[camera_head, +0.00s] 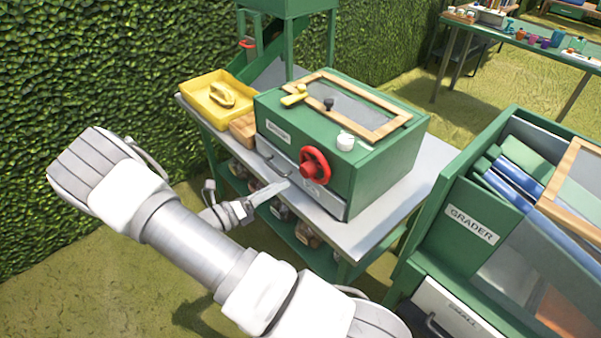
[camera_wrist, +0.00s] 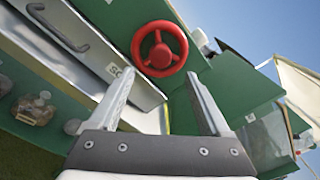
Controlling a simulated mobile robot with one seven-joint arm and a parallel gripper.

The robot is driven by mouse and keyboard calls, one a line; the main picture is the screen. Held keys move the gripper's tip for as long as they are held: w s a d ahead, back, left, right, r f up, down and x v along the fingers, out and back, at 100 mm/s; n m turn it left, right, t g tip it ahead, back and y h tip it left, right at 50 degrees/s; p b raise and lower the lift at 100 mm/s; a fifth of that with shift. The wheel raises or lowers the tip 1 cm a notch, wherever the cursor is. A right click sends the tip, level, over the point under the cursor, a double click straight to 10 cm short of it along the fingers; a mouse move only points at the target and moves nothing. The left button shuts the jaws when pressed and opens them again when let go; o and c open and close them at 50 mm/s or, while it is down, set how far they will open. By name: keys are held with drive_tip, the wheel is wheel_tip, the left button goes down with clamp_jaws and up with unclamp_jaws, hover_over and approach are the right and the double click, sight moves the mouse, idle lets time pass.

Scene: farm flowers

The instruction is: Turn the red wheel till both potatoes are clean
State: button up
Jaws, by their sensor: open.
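The red wheel (camera_head: 314,164) is on the front face of a green box-shaped machine (camera_head: 375,165) on a metal-topped table. In the wrist view the red wheel (camera_wrist: 159,48) is just beyond my fingertips, near the middle top. My gripper (camera_wrist: 157,82) is open, with its two fingers apart and nothing between them. In the head view my gripper (camera_head: 275,190) is left of the wheel and apart from it, partly hidden by my arm. The machine's lid has a wood-framed window (camera_head: 360,106). No potatoes can be made out through it.
A yellow tray (camera_head: 208,108) with a yellow object in it stands left of the machine, beside a small wooden box (camera_head: 243,129). A drawer handle (camera_head: 272,163) is left of the wheel. A green grader (camera_head: 470,215) stands close on the right. A hedge is behind.

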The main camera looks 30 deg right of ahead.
sight(303, 172)
drive_tip(key=d, duration=0.6)
drive_tip(key=w+d, duration=0.1)
drive_tip(key=d, duration=0.1)
drive_tip(key=shift+d, duration=0.4)
clamp_jaws()
